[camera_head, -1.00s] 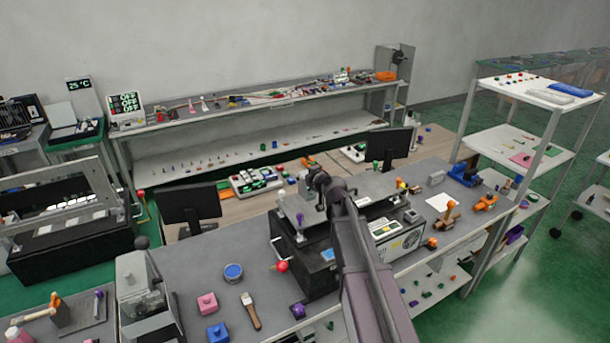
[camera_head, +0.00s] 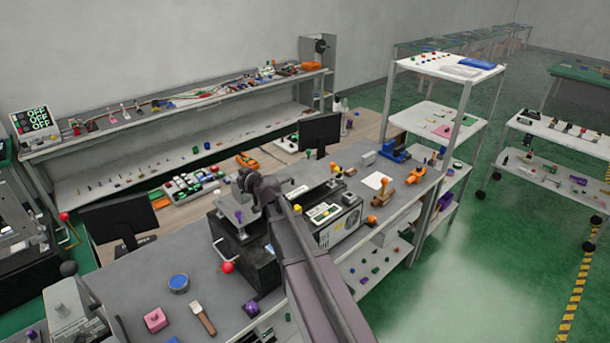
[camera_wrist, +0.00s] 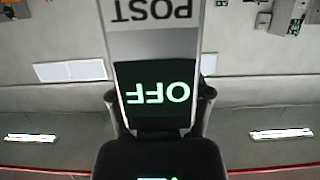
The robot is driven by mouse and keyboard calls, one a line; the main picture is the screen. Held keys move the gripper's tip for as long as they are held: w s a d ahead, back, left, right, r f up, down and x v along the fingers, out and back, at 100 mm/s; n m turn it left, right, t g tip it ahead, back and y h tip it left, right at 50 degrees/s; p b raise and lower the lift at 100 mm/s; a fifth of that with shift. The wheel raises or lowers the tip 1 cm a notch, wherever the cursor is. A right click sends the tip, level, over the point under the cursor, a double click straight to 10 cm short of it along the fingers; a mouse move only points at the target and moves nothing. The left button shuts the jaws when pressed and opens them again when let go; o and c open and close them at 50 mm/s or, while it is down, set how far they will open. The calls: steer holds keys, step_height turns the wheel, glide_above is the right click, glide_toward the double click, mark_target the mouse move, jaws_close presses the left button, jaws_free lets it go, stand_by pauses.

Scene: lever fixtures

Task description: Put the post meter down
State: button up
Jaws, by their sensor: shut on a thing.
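The post meter (camera_wrist: 155,45) fills the middle of the wrist view, with a pale POST label and a dark screen (camera_wrist: 158,75) reading OFF in green. Both appear upside down. My gripper (camera_wrist: 158,100) has a dark finger on each side of the meter and is shut on it. In the head view, my arm reaches up from the bottom, and its dark end (camera_head: 262,187) shows in front of the bench equipment. The meter cannot be made out there; my arm may hide it.
The grey bench (camera_head: 150,265) holds a blue round tin (camera_head: 179,282), a pink block (camera_head: 155,319), a brush (camera_head: 203,318) and monitors (camera_head: 320,134). A white shelf rack (camera_head: 430,118) stands right of it. A cart (camera_head: 560,130) stands farther right. Open green floor (camera_head: 480,270) lies between.

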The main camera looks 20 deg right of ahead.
mark_target(241, 197)
steer(key=s+a+f+b, duration=0.3)
steer(key=s, duration=0.4)
steer(key=shift+s+f, duration=0.3)
steer(key=shift+a, duration=0.1)
